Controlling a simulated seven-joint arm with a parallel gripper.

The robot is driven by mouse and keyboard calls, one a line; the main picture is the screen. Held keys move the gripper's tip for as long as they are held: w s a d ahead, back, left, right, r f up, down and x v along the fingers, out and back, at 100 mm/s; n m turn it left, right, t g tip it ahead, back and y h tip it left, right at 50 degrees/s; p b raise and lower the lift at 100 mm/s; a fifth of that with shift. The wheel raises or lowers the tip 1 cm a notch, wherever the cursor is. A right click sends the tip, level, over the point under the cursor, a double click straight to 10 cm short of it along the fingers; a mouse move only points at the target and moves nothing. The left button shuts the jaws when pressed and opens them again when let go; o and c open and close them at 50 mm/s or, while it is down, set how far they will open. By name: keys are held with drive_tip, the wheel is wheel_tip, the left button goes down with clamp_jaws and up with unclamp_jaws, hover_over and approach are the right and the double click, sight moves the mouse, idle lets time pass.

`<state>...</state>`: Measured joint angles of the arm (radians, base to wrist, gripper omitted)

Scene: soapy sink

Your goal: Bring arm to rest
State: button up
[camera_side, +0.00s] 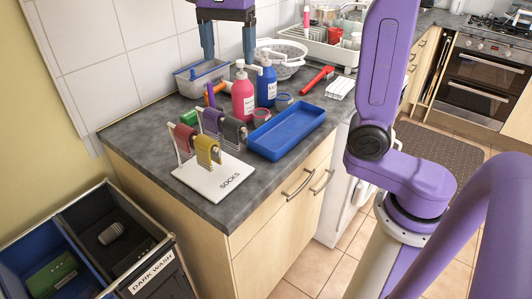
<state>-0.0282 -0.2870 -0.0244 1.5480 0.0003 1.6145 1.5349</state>
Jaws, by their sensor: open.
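My gripper (226,38) is at the top of the view, pointing down with its two fingers apart and nothing between them. It hangs above the back of the grey counter (130,138), over the grey tub (190,84) and behind the pink bottle (243,98). My purple arm fills much of the right side. The gripper's upper part is cut off by the picture's top edge.
On the counter stand a sock rack (215,182) with several socks, a blue tray (287,130), a blue bottle (266,84), a red brush (317,79), a white colander (281,60) and a dish rack (318,46). A divided laundry bin (90,240) stands at lower left.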

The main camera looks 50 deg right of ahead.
drive_tip(key=s+d+f+n, duration=0.2)
drive_tip(key=s+f+n, duration=0.7)
drive_tip(key=s+n, duration=0.3)
drive_tip(key=s+d+f+n, duration=0.2)
drive_tip(key=s+f+n, duration=0.7)
drive_tip(key=s+n, duration=0.3)
drive_tip(key=n, duration=0.2)
drive_tip(key=shift+s+n, duration=0.2)
drive_tip(key=shift+n, duration=0.1)
idle(0.8)
